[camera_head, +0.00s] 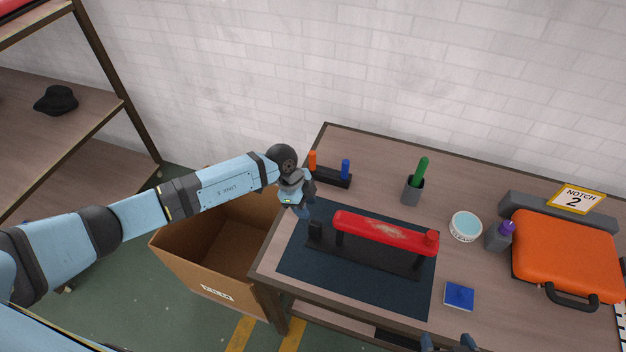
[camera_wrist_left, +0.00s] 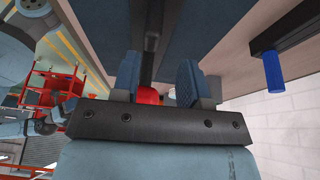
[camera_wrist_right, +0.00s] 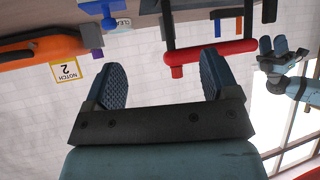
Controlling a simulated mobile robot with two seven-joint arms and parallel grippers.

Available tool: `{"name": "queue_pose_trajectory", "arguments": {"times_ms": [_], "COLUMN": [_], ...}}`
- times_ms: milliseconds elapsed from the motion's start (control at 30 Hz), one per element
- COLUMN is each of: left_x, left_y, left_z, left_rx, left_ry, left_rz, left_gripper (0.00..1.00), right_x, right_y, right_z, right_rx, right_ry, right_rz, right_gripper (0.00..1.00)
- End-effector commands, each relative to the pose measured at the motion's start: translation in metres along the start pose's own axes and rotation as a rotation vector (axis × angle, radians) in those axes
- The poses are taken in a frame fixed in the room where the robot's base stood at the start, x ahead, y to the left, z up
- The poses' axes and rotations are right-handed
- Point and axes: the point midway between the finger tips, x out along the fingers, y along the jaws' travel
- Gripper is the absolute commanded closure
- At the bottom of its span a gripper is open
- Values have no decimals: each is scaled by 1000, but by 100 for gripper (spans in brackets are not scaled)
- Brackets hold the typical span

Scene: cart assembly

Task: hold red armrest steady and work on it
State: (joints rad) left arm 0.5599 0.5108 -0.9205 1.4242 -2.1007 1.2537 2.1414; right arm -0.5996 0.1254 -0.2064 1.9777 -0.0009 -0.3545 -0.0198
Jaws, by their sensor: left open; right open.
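The red armrest (camera_head: 375,228) has a pale worn patch on top and a small knob at its right end. It rests on a dark stand (camera_head: 380,260) on a dark mat (camera_head: 300,262). My left gripper (camera_head: 302,212) is open near the armrest's left end; in the left wrist view a bit of red armrest (camera_wrist_left: 148,96) shows between its fingers (camera_wrist_left: 158,82), with no grip on it. My right gripper (camera_head: 450,343) shows only its tips at the bottom edge. In the right wrist view it is open and empty (camera_wrist_right: 165,85), apart from the armrest (camera_wrist_right: 212,52).
A blue pad (camera_head: 459,296), a white tub (camera_head: 466,226), a purple-capped bottle (camera_head: 498,236) and an orange case (camera_head: 565,255) stand to the right. A cup with a green tool (camera_head: 413,190) and a tool rack (camera_head: 330,175) are behind. A cardboard box (camera_head: 215,250) stands left.

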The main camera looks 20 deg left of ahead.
Motion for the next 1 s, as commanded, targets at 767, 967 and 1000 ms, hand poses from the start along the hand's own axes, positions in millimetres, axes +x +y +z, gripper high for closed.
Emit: {"name": "queue_pose_trajectory", "arguments": {"times_ms": [767,967,1000], "left_x": [73,78,78], "left_y": [0,0,0], "left_z": [1,0,0], "left_rx": [0,0,0], "left_ry": [-2,-2,-2], "left_rz": [1,0,0], "left_gripper": [60,69,78], "right_x": [25,24,24], "right_y": [-14,-16,-16], "right_z": [56,53,52], "right_rx": [6,5,5], "right_ry": [-26,-21,-20], "right_rz": [-32,-38,-38], "right_gripper": [19,19,19]}}
